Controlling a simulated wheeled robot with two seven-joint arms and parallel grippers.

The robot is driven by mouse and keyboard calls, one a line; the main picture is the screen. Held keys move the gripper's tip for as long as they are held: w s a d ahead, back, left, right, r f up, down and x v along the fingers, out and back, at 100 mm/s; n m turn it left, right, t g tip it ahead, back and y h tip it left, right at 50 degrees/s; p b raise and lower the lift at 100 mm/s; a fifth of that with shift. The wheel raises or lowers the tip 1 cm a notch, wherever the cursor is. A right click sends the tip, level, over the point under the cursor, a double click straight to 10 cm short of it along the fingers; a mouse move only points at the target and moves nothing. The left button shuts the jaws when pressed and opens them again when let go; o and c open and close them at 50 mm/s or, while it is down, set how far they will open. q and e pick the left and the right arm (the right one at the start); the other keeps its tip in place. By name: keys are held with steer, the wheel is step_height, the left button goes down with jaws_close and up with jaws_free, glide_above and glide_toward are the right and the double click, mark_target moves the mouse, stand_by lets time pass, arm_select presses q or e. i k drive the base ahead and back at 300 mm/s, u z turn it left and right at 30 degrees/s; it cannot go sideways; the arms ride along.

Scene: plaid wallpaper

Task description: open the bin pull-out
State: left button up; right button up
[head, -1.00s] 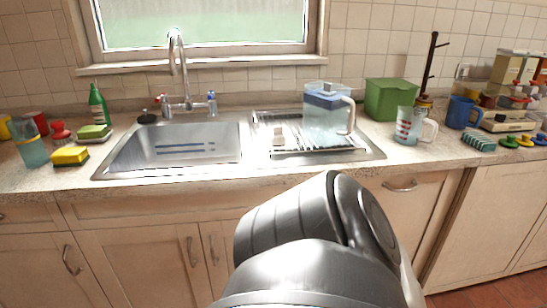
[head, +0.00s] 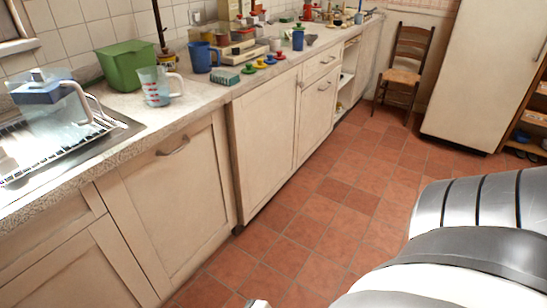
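A tall cream front (head: 172,195) with one horizontal bow handle (head: 173,147) near its top stands under the counter, right of the sink. It looks like the bin pull-out and sits flush, shut. A grey arm link of mine fills the lower right of the head view, away from this front. A small pale tip pokes in at the bottom edge; I cannot tell what it is. Neither gripper can be made out.
A wider cream cabinet (head: 265,150) adjoins on the right. On the counter stand a water jug (head: 50,108), a green box (head: 127,66), a measuring cup (head: 155,88) and a blue mug (head: 203,57). The tiled floor (head: 315,215) is clear; a chair (head: 403,62) stands far back.

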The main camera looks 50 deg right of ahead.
mark_target(172, 203)
steer(key=z, duration=0.8)
steer(key=k, duration=0.7)
steer(key=z, duration=1.55)
steer(key=k, duration=0.15)
steer(key=u, duration=2.45)
steer(key=i, duration=1)
steer(key=z, duration=0.85)
steer(key=i, duration=1.05)
steer(key=z, duration=0.25)
